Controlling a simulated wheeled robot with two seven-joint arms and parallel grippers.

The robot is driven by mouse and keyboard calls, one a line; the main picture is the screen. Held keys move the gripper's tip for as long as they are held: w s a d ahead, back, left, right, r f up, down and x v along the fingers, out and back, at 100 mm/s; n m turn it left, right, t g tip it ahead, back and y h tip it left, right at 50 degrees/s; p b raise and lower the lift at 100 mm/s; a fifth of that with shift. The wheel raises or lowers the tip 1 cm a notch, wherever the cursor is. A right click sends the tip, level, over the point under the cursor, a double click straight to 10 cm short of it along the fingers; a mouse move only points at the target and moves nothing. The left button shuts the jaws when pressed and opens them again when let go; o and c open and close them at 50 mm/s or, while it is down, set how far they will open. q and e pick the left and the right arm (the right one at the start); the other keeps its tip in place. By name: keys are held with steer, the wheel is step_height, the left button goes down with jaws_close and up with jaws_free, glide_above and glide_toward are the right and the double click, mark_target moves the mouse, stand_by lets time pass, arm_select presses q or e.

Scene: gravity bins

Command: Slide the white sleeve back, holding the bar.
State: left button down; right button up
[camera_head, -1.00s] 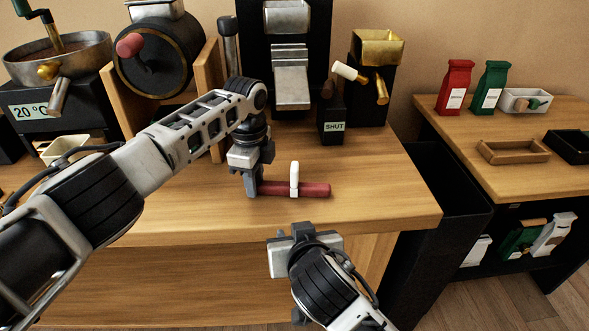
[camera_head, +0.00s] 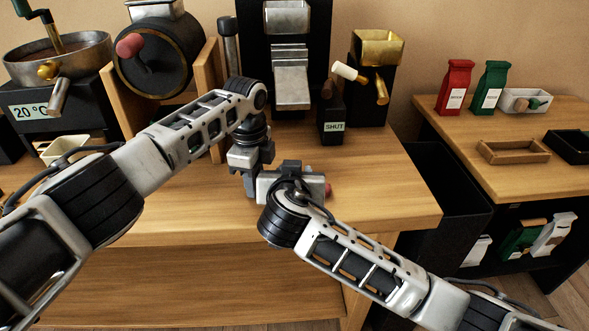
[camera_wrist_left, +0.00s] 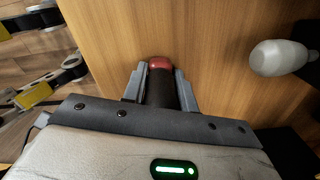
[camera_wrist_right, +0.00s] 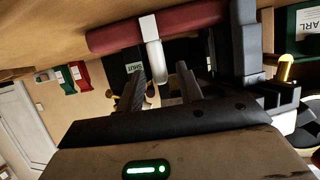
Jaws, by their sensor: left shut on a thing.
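The dark red bar (camera_wrist_right: 195,22) is held by my left gripper (camera_wrist_left: 160,88), shut on one end; its red tip (camera_wrist_left: 160,64) shows between the fingers. In the head view the bar's far end (camera_head: 328,190) shows beyond my right gripper. The white sleeve (camera_wrist_right: 150,28) is a band around the bar with a tab (camera_wrist_right: 156,62) standing off it, some way from my left gripper (camera_wrist_right: 245,40). My right gripper (camera_wrist_right: 158,90) is open, with a finger on each side of the tab's tip. The sleeve is hidden in the head view.
The wooden bench top (camera_head: 385,190) is clear to the right. Behind stand a black box marked SHUT (camera_head: 332,120), a brass hopper (camera_head: 378,48) and a drum roaster (camera_head: 155,62). A side table holds a wooden tray (camera_head: 513,152) and bags.

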steer(key=shift+x, duration=1.15)
jaws_close()
steer(key=shift+s+d, duration=0.15)
steer(key=shift+d, duration=0.9)
steer(key=shift+s+d, duration=0.2)
steer(key=shift+d, duration=0.9)
steer(key=shift+s+d, duration=0.15)
steer(key=shift+d, duration=0.9)
jaws_free()
